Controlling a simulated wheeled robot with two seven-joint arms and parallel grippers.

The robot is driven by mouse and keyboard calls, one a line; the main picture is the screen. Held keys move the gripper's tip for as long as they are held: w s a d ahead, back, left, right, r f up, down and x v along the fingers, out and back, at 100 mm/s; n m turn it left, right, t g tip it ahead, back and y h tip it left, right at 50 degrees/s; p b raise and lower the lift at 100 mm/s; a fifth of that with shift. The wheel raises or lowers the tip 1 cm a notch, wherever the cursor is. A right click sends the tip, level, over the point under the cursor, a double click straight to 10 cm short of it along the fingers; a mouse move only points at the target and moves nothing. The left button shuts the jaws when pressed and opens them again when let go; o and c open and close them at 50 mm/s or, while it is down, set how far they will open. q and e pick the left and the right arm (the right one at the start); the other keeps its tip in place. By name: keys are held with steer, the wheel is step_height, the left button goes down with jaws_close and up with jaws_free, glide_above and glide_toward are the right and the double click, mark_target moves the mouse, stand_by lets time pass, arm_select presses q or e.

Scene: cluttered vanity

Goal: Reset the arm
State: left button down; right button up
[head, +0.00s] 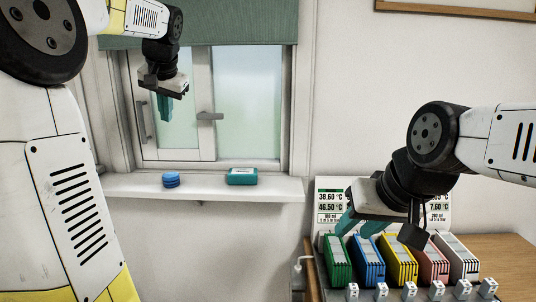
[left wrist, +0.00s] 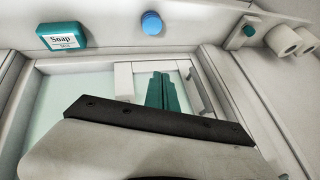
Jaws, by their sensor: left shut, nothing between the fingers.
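My left gripper (head: 165,108) hangs in the air in front of the window, above the sill, with its teal fingers pointing down. The fingers are together and hold nothing. They also show in the left wrist view (left wrist: 160,92), in front of the window frame and apart from the things on the sill. My right gripper (head: 345,222) is at the lower right, above and left of a row of coloured blocks, its teal fingertip pointing down and left. Its fingers overlap from this angle, so I cannot tell whether they are open.
A blue round thing (head: 171,180) and a teal soap box (head: 242,176) sit on the white window sill (head: 215,186). Green, blue (head: 367,262), yellow, red and white blocks stand in a row. White rolls (left wrist: 285,40) show in the left wrist view.

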arm_select(q)
steer(key=s+d+f+h, duration=0.1)
steer(key=s+d+f, duration=0.4)
steer(key=s, duration=0.3)
steer(key=s+d+f+h, duration=0.2)
steer(key=s+d+f, duration=0.3)
steer(key=s, duration=0.4)
steer(key=s+d+f+h, duration=0.2)
steer(key=s+d+f, duration=0.4)
steer(key=s, duration=0.2)
steer(key=shift+s+f+n, duration=0.2)
steer(key=shift+s+n, duration=0.2)
steer(key=shift+d, duration=0.1)
arm_select(e)
steer(key=shift+o, duration=0.4)
